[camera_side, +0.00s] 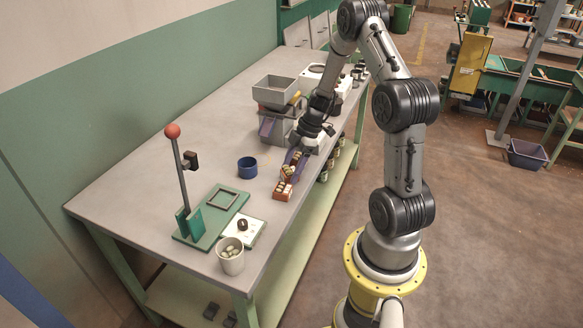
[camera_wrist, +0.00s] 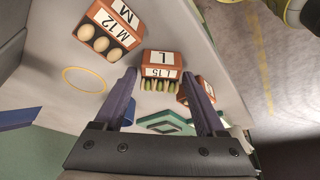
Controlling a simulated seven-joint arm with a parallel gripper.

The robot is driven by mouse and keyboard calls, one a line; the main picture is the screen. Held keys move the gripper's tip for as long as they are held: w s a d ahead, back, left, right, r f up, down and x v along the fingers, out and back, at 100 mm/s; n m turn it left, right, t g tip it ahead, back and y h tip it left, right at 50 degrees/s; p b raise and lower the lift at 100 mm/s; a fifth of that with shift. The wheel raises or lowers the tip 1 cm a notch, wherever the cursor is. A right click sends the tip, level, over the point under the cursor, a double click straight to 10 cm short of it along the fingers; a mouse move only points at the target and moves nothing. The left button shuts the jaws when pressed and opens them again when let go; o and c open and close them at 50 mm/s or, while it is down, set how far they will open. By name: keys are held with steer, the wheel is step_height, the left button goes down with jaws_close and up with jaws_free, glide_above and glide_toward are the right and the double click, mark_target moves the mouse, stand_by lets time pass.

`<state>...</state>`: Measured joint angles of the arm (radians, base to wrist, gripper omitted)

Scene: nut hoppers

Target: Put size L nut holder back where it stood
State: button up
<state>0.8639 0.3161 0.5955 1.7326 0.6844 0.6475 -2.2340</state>
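The size L nut holder (camera_wrist: 163,58) is a reddish-brown box with white labels "L" and "L 15" and green nuts in it. In the wrist view it sits between the fingertips of my gripper (camera_wrist: 165,74), with a visible gap on each side. My gripper's purple fingers are open. In the side view my gripper (camera_side: 297,158) is low over the table among the brown holders (camera_side: 283,190); they overlap there, and I cannot tell which is L. A thin yellow ring (camera_wrist: 85,80) is marked on the bare table left of the L holder.
The M holder (camera_wrist: 104,30), labelled "M 12", stands at upper left. Another brown holder (camera_wrist: 207,88) is partly hidden by the right finger. A blue cup (camera_side: 247,167), a green fixture (camera_side: 210,216) and a grey hopper machine (camera_side: 276,112) stand nearby. The table's right edge is close.

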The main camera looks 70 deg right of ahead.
steer(key=shift+o, duration=0.7)
